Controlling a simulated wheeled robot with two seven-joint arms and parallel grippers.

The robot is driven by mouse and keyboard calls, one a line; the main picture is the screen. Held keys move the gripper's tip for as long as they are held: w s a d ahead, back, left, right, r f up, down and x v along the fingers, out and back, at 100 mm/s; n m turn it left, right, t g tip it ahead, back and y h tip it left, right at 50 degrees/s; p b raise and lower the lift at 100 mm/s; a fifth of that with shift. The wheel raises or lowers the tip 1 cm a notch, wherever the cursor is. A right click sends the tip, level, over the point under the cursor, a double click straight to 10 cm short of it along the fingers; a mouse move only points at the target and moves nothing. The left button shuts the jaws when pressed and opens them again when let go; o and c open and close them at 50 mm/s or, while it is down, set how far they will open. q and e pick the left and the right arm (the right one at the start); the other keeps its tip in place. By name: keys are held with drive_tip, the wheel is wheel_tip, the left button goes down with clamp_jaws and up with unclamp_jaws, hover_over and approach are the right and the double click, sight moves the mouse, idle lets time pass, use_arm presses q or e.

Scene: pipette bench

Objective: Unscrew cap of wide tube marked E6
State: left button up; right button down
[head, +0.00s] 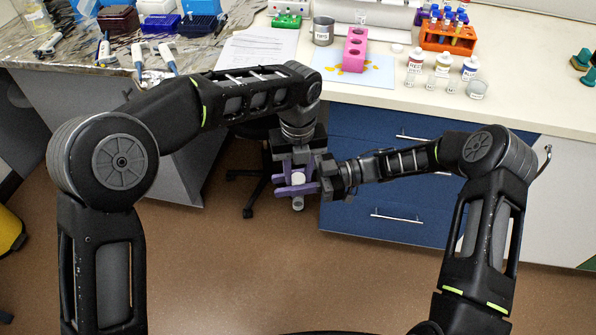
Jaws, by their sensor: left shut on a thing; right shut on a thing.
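My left gripper (298,170) comes down from above and is shut at the tube's top. My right gripper (292,188) comes in from the right and is shut around the tube's body. The fingers overlap and hide much of the tube, so I cannot see a gap between cap and body. No E6 mark is readable.
A pink rack (355,48) stands on a yellow-stained mat (384,77). An orange rack (434,43) holds several tubes. Labelled bottles (443,64), small beakers and a metal cup (323,31) stand nearby. Pipettes lie on the left bench. Blue drawers (392,190) are behind my grippers.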

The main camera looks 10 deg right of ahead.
use_arm(q)
clamp_jaws()
drive_tip(key=o, duration=1)
unclamp_jaws()
drive_tip(key=shift+r, duration=0.1)
drive_tip(key=shift+r, duration=2.2)
drive_tip(key=shift+c, duration=0.3)
wheel_tip(320, 180, up, 4)
drive_tip(key=shift+f, duration=0.25)
drive_tip(key=shift+f, duration=0.1)
